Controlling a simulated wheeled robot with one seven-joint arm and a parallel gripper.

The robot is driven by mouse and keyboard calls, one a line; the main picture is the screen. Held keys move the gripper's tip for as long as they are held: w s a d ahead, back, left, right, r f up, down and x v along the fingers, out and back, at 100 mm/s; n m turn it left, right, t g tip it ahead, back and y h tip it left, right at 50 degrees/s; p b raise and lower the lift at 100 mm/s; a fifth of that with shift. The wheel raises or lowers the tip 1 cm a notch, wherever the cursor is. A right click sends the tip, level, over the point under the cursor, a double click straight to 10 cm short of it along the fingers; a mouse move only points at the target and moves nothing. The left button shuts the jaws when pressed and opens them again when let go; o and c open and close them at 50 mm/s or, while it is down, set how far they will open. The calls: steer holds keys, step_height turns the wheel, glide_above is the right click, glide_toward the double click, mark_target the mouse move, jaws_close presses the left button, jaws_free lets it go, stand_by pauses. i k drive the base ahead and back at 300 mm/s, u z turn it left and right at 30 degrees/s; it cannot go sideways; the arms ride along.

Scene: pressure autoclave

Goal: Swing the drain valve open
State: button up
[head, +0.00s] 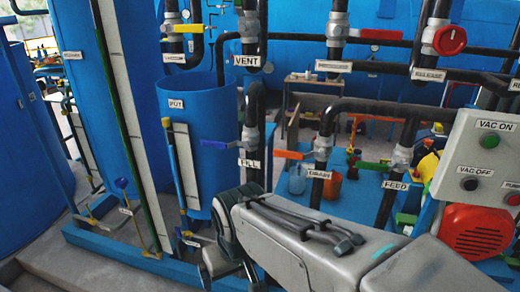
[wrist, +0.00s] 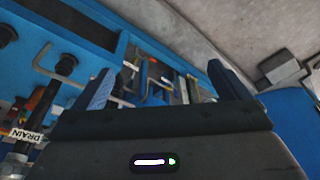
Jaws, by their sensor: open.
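A white label reading DRAIN (wrist: 27,135) shows at the left edge of the wrist view, beside a dark vertical pipe (wrist: 18,158). The DRAIN label lies to the left of the gripper, apart from the left finger. In the head view my arm hides the gripper and the area around it.
A blue frame rail (head: 95,246) runs along the floor below the blue tanks. The PUT tank (head: 210,110) stands behind my arm. Labelled pipes with an orange lever (head: 292,155) and a green lever (head: 371,166) stand behind it. A grey control box (head: 478,160) is at right.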

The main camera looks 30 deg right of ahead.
mark_target(287, 154)
steer(key=k, duration=0.5)
steer(key=z, duration=0.85)
steer(key=i, duration=0.5)
steer(key=u, duration=0.1)
